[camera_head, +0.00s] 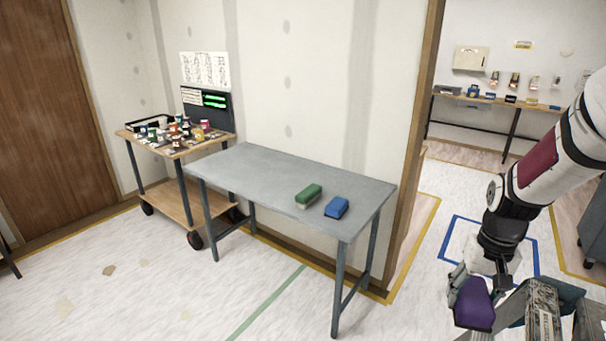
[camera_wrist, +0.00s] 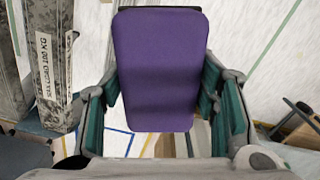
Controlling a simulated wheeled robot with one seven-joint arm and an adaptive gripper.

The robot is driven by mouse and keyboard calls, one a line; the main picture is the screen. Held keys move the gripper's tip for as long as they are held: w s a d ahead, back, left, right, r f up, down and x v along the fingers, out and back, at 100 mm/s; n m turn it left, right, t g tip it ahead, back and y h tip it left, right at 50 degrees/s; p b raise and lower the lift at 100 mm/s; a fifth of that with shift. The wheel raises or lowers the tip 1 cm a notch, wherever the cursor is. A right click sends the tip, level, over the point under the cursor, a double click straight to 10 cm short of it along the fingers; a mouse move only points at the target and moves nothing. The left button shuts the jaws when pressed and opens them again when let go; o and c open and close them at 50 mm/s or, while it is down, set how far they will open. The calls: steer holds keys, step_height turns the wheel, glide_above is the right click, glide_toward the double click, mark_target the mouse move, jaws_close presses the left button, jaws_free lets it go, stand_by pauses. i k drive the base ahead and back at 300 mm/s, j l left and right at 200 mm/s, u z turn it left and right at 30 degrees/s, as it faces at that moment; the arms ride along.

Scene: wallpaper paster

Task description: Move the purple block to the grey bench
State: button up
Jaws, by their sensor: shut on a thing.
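The purple block (camera_head: 474,303) is in my gripper (camera_head: 468,290) at the lower right of the head view, held above the floor. In the wrist view the purple block (camera_wrist: 160,70) lies between the two fingers of my gripper (camera_wrist: 160,100), which is shut on it. The grey bench (camera_head: 255,180) stands at the middle of the head view, to the left of my gripper and apart from it. A green block (camera_head: 309,194) and a blue block (camera_head: 337,207) lie on the bench near its right end.
A wooden cart (camera_head: 165,148) with many small jars stands left of the bench. The left and middle of the bench top are bare. A door frame (camera_head: 415,140) stands behind the bench's right end. A grey post marked with a load (camera_wrist: 55,75) is close at the left in the wrist view.

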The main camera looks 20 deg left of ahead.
mark_target(287, 176)
steer(key=i+j, duration=0.15)
steer(key=j, duration=0.3)
steer(key=i+j, duration=0.1)
steer(key=j, duration=0.35)
steer(key=i+j, duration=0.15)
steer(key=j, duration=0.25)
steer(key=i+j, duration=0.1)
steer(key=j, duration=0.35)
steer(key=i+j, duration=0.15)
steer(key=j, duration=0.3)
steer(key=i+j, duration=0.75)
steer(key=i, duration=0.15)
steer(key=i+j, duration=0.7)
steer(key=i, duration=0.15)
